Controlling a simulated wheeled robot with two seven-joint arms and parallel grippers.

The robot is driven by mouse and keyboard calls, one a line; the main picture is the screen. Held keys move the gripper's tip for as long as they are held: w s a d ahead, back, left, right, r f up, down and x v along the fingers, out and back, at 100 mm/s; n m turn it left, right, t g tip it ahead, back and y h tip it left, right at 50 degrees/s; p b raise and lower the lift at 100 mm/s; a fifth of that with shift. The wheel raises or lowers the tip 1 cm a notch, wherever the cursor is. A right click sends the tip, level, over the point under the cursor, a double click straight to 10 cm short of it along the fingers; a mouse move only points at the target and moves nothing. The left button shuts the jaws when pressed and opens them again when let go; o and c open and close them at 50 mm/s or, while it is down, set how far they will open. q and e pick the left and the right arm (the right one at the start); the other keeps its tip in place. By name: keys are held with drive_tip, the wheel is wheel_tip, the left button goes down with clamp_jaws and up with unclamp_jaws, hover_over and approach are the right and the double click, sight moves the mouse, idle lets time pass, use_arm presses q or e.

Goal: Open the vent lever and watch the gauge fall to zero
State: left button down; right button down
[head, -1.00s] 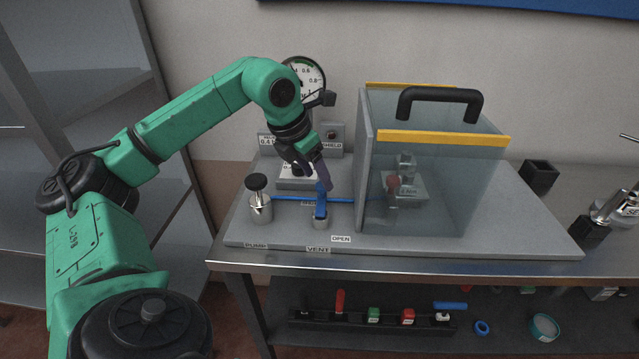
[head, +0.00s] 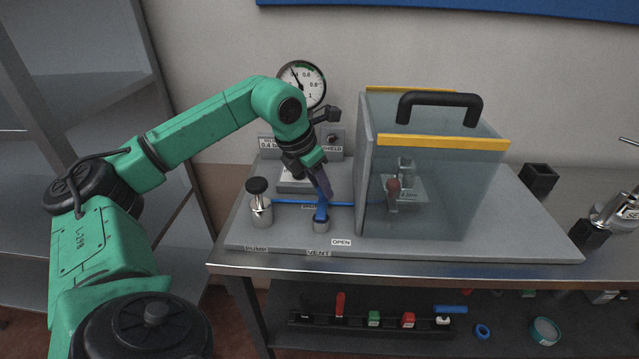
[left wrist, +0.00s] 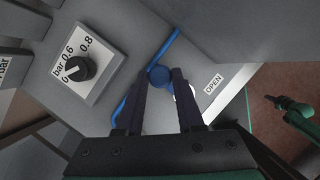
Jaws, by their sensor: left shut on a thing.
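The blue vent lever (head: 321,212) stands on its metal base between the PUMP and OPEN labels, above the VENT label. My left gripper (head: 325,190) is shut on its upper end, and the fingers partly hide it. In the left wrist view the lever's blue round end (left wrist: 159,76) sits between the tips of my left gripper (left wrist: 164,80). The round gauge (head: 302,85) on the back wall is visible, its needle pointing up and left, near 0.4.
A clear shield box (head: 430,190) with a black handle stands close to the right of the lever. The black-knobbed pump (head: 259,200) is close on the left. A dial (left wrist: 77,68) marked in bar lies behind the lever. The OPEN label (head: 341,242) is in front.

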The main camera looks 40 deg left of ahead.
use_arm(q)
drive_tip(key=m, duration=0.2)
drive_tip(key=w+d+m+h+p, duration=0.1)
drive_tip(key=m, duration=0.1)
drive_tip(key=shift+d+r+h+p, duration=0.15)
drive_tip(key=shift+d+h+p, duration=0.05)
drive_tip(key=shift+h+p, duration=0.1)
drive_tip(key=m+p, duration=0.1)
drive_tip(key=m, duration=0.1)
drive_tip(key=d+m+g+h+p, duration=0.1)
drive_tip(key=d+m+g+p, duration=0.1)
drive_tip(key=m, duration=0.1)
drive_tip(key=shift+w+r+m+h, duration=0.1)
drive_tip(key=shift+m+h, duration=0.2)
drive_tip(key=m+p, duration=0.1)
drive_tip(key=d+m+g, duration=0.1)
drive_tip(key=m, duration=0.1)
drive_tip(key=shift+d+p, duration=0.1)
drive_tip(key=shift+p, duration=0.25)
drive_tip(key=shift+s+d+f+m+g+h+p, duration=0.15)
drive_tip(key=shift+m+g, duration=0.1)
drive_tip(key=shift+m, duration=0.35)
drive_tip(key=shift+s+d+m+g+h+p, duration=0.1)
drive_tip(key=shift+d+m+g, duration=0.1)
drive_tip(key=shift+m, duration=0.4)
drive_tip(key=shift+s+d+f+m+g+h+p, duration=0.15)
drive_tip(key=shift+m+g, duration=0.1)
drive_tip(key=shift+m, duration=0.35)
drive_tip(key=shift+r, duration=0.1)
